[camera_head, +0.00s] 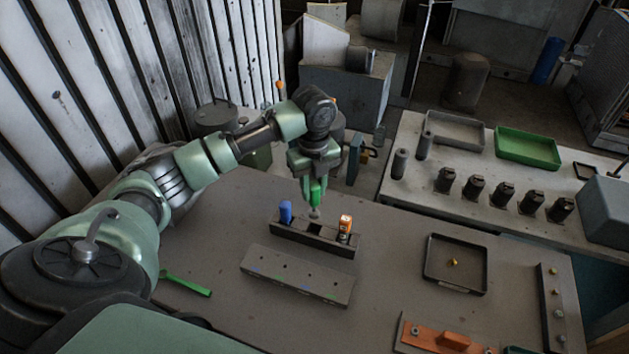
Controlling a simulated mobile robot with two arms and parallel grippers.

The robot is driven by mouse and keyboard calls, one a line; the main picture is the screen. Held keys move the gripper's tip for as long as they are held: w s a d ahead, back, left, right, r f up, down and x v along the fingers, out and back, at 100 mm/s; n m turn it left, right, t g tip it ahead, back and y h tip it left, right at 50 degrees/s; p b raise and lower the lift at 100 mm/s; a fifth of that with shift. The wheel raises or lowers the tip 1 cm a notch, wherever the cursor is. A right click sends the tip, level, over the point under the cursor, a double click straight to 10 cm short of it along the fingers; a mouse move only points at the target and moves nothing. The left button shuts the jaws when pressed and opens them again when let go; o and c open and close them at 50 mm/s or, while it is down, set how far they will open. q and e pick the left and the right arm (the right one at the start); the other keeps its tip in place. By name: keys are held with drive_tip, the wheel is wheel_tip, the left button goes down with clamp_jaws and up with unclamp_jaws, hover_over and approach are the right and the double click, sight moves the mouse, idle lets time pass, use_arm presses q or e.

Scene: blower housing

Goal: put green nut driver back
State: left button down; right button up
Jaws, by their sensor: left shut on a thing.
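My left gripper (315,178) is shut on the green nut driver (315,193) and holds it upright, tip down. It is above the black tool holder (308,241), near the gap between its two other tools. A blue-handled driver (285,211) stands at the holder's left end and an orange-handled driver (345,228) at its right end. The middle of the holder shows a dark opening. I cannot tell whether the driver's tip is above the opening or just behind it. My right gripper is not in view.
A long grey block with small holes (297,279) lies in front of the holder. A black tray (455,283) with a small yellow part is to the right. A green tool (186,284) lies at the left. The side table holds a green tray (527,162) and several black parts.

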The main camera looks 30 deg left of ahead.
sight(314, 211)
use_arm(q)
drive_tip(key=shift+f+b, duration=0.35)
drive_tip(key=shift+f, duration=2.2)
drive_tip(key=shift+f+p, duration=0.2)
drive_tip(key=shift+p, duration=0.1)
drive_tip(key=shift+r, duration=0.1)
drive_tip(key=shift+f+b, duration=0.3)
drive_tip(key=shift+f, duration=0.7)
drive_tip(key=shift+f, duration=0.15)
drive_tip(key=shift+f+b, duration=0.5)
drive_tip(key=shift+f, duration=0.55)
